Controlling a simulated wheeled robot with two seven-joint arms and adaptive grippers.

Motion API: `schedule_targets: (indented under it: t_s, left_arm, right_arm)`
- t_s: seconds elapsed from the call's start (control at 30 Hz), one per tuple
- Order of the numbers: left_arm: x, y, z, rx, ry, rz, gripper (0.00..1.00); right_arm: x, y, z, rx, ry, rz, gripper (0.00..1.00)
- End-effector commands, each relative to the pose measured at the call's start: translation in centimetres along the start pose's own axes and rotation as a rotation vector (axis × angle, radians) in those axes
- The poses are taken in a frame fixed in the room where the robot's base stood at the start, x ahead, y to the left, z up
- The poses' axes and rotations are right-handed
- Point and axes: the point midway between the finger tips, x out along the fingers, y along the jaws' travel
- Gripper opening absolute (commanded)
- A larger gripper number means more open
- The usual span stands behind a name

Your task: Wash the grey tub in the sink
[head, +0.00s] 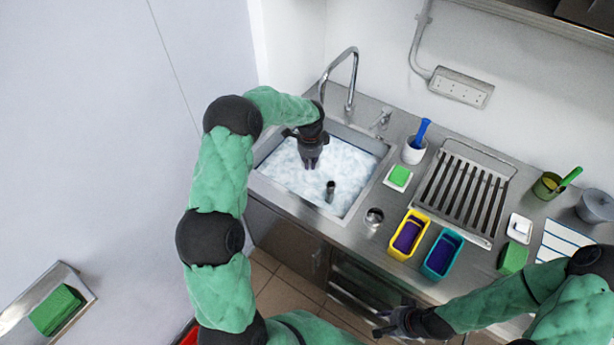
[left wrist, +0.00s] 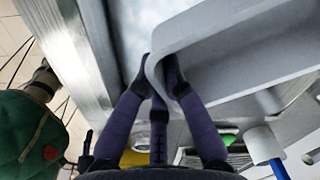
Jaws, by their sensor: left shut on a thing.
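The grey tub (left wrist: 235,50) shows in the left wrist view as a smooth grey wall with a rounded corner. My left gripper (left wrist: 163,78) is shut on its rim, with the fingers on either side of the wall. In the head view my left gripper (head: 309,167) points down into the foam-filled sink (head: 368,140). The tub cannot be made out there; foam and the gripper seem to hide it. My right gripper (head: 379,323) is open and empty, low in front of the counter.
A tap (head: 352,75) arches behind the sink, and a pipe (head: 330,187) stands in the foam. Right of the sink are a green sponge (head: 399,176), a white cup (head: 414,153) with a blue-handled brush, yellow (head: 396,252) and teal (head: 431,272) tubs, and a drying rack (head: 436,205).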

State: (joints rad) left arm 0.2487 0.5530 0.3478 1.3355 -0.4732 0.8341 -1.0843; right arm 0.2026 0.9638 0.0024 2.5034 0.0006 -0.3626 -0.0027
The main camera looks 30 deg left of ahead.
Motion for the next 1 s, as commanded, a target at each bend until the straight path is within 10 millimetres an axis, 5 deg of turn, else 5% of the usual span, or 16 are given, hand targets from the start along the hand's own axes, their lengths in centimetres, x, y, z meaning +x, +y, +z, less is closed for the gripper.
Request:
schedule_targets:
  t_s: [0.6, 1.0]
  left_arm:
    - [-3.1, -0.1, 0.0, 0.000, 0.000, -0.001, 0.00]
    - [-3.0, -0.1, 0.0, 0.000, 0.000, 0.000, 0.00]
  right_arm:
    - [-1.9, -0.7, 0.1, 0.000, 0.000, 0.000, 0.40]
    - [-1.8, -0.6, 0.1, 0.000, 0.000, 0.000, 0.40]
